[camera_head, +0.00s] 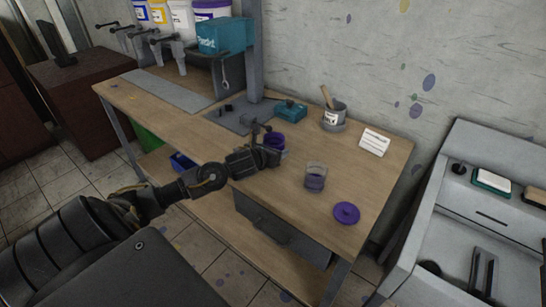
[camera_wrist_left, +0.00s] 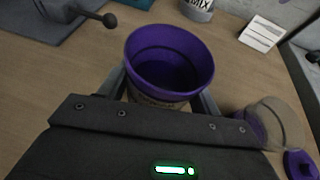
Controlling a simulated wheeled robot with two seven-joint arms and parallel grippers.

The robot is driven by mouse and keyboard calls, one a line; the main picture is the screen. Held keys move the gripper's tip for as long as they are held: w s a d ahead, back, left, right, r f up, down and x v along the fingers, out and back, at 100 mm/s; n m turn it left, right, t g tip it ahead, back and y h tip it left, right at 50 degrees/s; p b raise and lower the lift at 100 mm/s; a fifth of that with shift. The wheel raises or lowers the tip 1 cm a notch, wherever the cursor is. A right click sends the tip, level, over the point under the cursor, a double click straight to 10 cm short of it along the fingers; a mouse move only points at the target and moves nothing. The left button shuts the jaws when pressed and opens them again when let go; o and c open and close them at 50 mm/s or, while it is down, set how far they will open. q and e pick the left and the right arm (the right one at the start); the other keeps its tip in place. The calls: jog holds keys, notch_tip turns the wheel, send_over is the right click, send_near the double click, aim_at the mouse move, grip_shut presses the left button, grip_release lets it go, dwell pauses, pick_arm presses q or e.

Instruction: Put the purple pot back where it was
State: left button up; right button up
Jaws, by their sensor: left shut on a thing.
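The purple pot (camera_head: 275,140) is at the end of my left arm, over the wooden workbench. In the left wrist view the open-topped pot (camera_wrist_left: 168,62) sits upright between the two fingers of my left gripper (camera_wrist_left: 165,92), which is shut on it. Its inside is purple and looks empty. In the head view my left gripper (camera_head: 268,154) partly hides the pot. I cannot tell whether the pot's base touches the bench. My right gripper is in neither view.
A clear cup with purple contents (camera_head: 315,178) and a purple lid (camera_head: 346,213) lie to the right on the workbench (camera_head: 235,190). A grey can with a stirrer (camera_head: 334,117) and a white card (camera_head: 374,142) are at the back right.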

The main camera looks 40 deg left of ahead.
pick_arm(q)
jog(key=shift+w+a+f, duration=0.2)
jog(key=shift+a+f, duration=0.15)
jog(key=shift+f, duration=0.25)
notch_tip(320, 180, down, 3)
jog(key=shift+r, duration=0.1)
jog(key=shift+f, duration=0.2)
jog(key=o, duration=1.1)
